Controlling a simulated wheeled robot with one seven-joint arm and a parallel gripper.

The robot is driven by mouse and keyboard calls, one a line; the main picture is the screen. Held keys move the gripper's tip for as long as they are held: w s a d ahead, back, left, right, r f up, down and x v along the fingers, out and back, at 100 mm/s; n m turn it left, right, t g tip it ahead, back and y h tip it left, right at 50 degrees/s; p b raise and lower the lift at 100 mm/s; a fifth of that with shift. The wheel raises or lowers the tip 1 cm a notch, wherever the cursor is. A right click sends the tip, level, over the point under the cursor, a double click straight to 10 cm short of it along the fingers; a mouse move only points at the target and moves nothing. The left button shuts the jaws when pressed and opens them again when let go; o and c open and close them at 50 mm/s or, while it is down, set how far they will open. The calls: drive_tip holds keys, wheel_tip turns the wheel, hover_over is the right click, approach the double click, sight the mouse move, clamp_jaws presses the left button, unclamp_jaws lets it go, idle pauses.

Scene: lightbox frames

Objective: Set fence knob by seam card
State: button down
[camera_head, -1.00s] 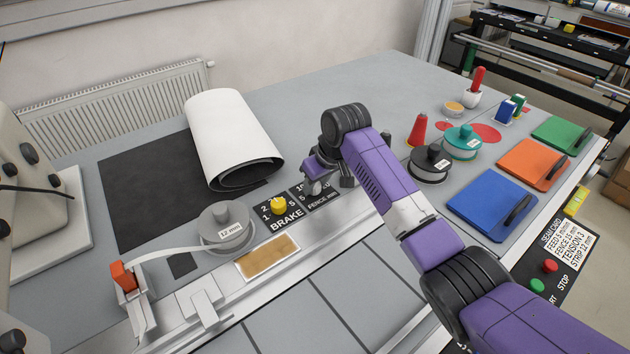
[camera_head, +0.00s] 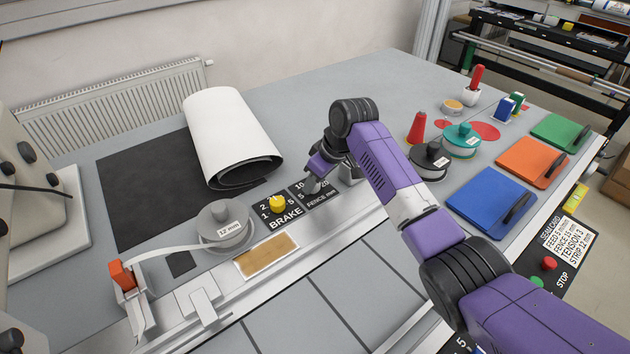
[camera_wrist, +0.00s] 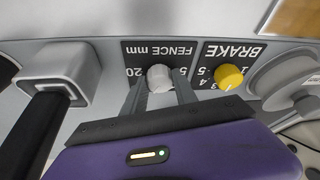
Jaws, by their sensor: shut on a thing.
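The fence knob (camera_wrist: 160,77) is a light grey round knob on the black FENCE mm plate (camera_wrist: 158,50), shown upside down in the wrist view. My gripper (camera_wrist: 160,90) is shut on it, one finger on each side. Its pointer cannot be made out. The white seam card (camera_head: 567,240) at the right front reads feed 5 m/min, fence 15 mm, tension 3, strip 12 mm.
A yellow brake knob (camera_head: 277,203) sits just left of the fence plate. A grey 12 mm strip reel (camera_head: 225,222) and a white roll (camera_head: 228,130) lie farther left. Black (camera_head: 428,162) and teal (camera_head: 462,140) reels stand to the right, near a blue pad (camera_head: 490,203).

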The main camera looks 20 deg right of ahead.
drive_tip(key=c, duration=1)
unclamp_jaws()
drive_tip(key=b+v, duration=0.1)
drive_tip(key=v, duration=0.6)
drive_tip(key=shift+s+r, duration=0.2)
drive_tip(key=shift+r, duration=0.15)
drive_tip(key=shift+s+d, duration=0.1)
